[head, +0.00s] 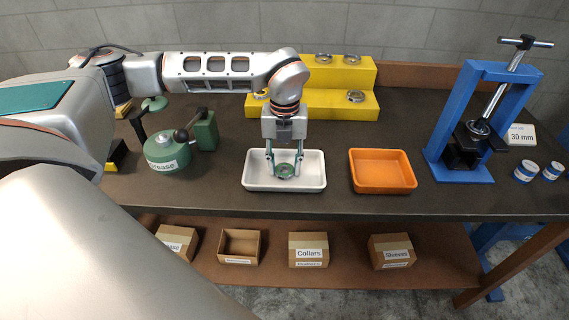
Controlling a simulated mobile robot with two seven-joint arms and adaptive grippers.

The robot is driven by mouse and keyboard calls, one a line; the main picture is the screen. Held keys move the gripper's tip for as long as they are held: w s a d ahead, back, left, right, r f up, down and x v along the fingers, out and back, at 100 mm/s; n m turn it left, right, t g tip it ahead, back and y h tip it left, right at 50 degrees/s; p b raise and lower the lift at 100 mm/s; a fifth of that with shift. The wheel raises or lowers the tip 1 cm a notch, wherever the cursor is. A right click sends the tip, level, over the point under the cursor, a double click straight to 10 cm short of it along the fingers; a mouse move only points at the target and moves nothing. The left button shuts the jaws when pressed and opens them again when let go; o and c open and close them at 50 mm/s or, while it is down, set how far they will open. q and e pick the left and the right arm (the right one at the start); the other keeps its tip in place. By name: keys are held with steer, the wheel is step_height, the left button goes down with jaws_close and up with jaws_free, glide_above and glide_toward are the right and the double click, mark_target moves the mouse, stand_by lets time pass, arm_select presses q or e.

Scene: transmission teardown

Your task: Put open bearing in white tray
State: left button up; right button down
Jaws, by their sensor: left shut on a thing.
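The white tray (256,186) stands near the front edge of the dark table. My left gripper (284,168) points down over the middle of this tray. I cannot tell whether the bearing touches the tray floor. My right gripper is not in view.
An orange tray (383,187) stands right of the white tray. A green grease device (167,150) is to the left. A yellow stepped stand (330,102) with several rings is behind. A blue press (470,120) stands at the right. Labelled boxes (308,250) sit on the lower shelf.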

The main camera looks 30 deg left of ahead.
arm_select(q)
steer(key=shift+f, duration=0.1)
steer(key=o, duration=1.3)
steer(key=shift+r, duration=0.3)
step_height(320, 180, up, 12)
steer(key=shift+f, duration=0.1)
